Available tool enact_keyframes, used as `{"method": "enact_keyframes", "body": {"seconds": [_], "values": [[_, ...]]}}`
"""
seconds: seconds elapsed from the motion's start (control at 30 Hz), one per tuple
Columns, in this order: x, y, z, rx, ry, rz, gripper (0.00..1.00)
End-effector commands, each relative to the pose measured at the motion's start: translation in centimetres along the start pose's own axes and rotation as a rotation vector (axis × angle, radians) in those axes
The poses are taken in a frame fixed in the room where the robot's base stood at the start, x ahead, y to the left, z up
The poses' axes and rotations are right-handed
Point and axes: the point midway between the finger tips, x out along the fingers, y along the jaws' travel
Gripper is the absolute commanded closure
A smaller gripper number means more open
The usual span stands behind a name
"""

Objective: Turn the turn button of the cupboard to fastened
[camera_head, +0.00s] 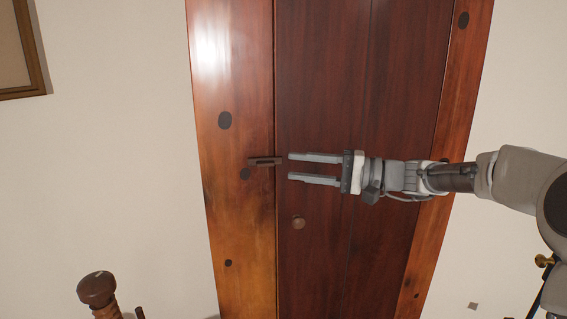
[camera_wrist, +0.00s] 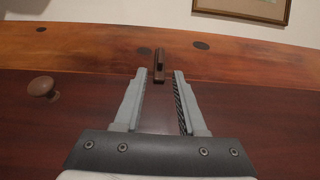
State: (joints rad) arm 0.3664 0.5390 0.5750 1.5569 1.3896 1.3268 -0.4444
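The turn button (camera_head: 265,161) is a small dark brown bar on the cupboard's lighter wooden frame. It lies horizontally in the head view, with its right end across the seam onto the edge of the dark cupboard door (camera_head: 318,85). The turn button (camera_wrist: 159,62) also shows in the wrist view, just beyond the gap between my fingertips. My gripper (camera_head: 290,166) is open and empty, with its fingers pointing left at the button's right end. The fingertips look close to the button; I cannot tell whether they touch it.
A round wooden knob (camera_head: 299,222) sticks out of the door below my gripper. A turned wooden post (camera_head: 97,289) stands at the lower left. A framed picture (camera_head: 20,50) hangs on the pale wall at the upper left.

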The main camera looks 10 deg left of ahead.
Motion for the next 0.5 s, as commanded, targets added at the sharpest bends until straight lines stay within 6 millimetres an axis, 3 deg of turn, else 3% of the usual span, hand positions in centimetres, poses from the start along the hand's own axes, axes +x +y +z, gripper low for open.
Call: {"method": "enact_keyframes", "body": {"seconds": [0.03, 0.3, 0.5], "values": [[-1.5, -0.2, -0.1, 0.001, 0.005, 0.001, 0.60], [-8.0, -0.2, -0.1, 0.001, 0.003, -0.001, 0.60], [-11.3, -0.1, 0.0, 0.001, 0.001, -0.001, 0.60]]}}
